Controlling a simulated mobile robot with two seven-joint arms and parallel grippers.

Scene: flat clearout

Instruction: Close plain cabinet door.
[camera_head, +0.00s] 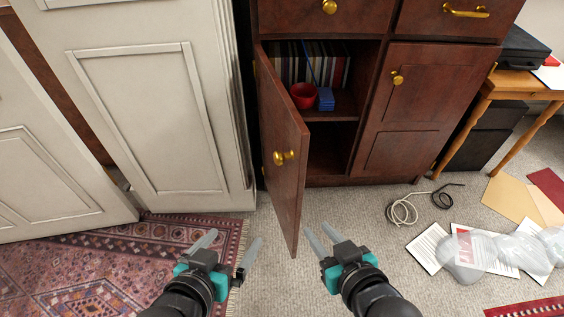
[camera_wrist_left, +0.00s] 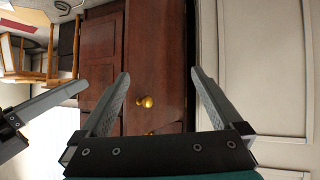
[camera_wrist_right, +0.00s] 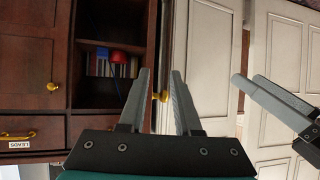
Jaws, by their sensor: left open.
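The dark red-brown cabinet door (camera_head: 284,135) stands open in the head view, hinged on the left, with brass knobs (camera_head: 284,157) on it. The cabinet (camera_head: 375,25) behind it shows its open compartment. My left gripper (camera_head: 231,243) is open and empty, left of the door's lower edge. My right gripper (camera_head: 323,236) is open and empty, just right of that edge and in front of the opening. In the left wrist view the door (camera_wrist_left: 155,70) and a brass knob (camera_wrist_left: 146,102) appear between the fingers. In the right wrist view a brass knob (camera_wrist_right: 161,96) shows between the fingertips.
A red cup (camera_head: 303,96), a blue stack (camera_head: 326,99) and several books (camera_head: 312,62) are inside the cabinet. White panelled doors (camera_head: 140,110) stand left. A coiled cable (camera_head: 402,211), papers (camera_head: 430,247) and plastic bags (camera_head: 468,256) lie on the carpet at right. A patterned rug (camera_head: 110,255) lies left.

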